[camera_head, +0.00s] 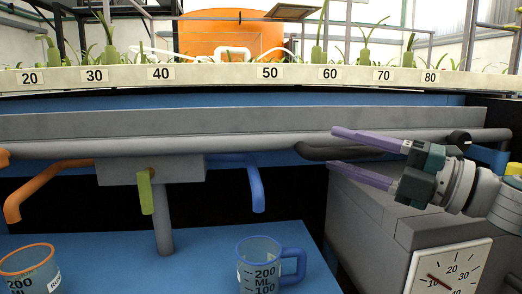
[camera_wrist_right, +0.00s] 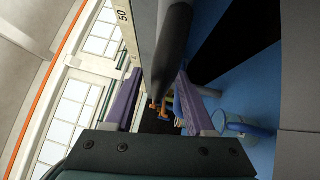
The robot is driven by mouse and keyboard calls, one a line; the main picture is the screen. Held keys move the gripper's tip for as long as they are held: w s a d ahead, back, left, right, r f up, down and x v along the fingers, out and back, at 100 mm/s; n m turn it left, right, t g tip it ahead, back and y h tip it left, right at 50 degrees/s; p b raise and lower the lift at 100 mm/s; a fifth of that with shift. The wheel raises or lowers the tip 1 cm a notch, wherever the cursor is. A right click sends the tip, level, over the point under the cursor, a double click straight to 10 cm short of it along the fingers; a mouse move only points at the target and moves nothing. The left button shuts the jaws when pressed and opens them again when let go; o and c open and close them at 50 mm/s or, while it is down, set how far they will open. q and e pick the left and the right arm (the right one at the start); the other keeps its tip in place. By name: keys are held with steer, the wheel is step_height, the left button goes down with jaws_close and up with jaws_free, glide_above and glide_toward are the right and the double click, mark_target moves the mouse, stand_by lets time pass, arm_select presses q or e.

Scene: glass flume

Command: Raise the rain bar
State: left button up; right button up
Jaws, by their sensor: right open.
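A long grey horizontal bar (camera_head: 240,147), which I take for the rain bar, runs across the head view below the numbered scale. A dark grey sleeve (camera_head: 312,153) shows on its right part. My right gripper (camera_head: 331,149) comes in from the right with its purple fingers apart, one above and one below the dark sleeve in the picture. In the right wrist view the dark bar (camera_wrist_right: 174,45) shows between the open fingers (camera_wrist_right: 160,74). I cannot tell whether either finger touches it. My left gripper is not in view.
An orange spout (camera_head: 45,182), a green lever (camera_head: 145,192) and a blue spout (camera_head: 255,186) hang from a grey block. An orange-rimmed cup (camera_head: 28,262) and a blue measuring cup (camera_head: 260,250) stand below. A grey box (camera_head: 375,205) with a dial (camera_head: 448,270) stands under my right arm.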

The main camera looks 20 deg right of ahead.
jaws_close()
stand_by(0.4)
stand_by(1.0)
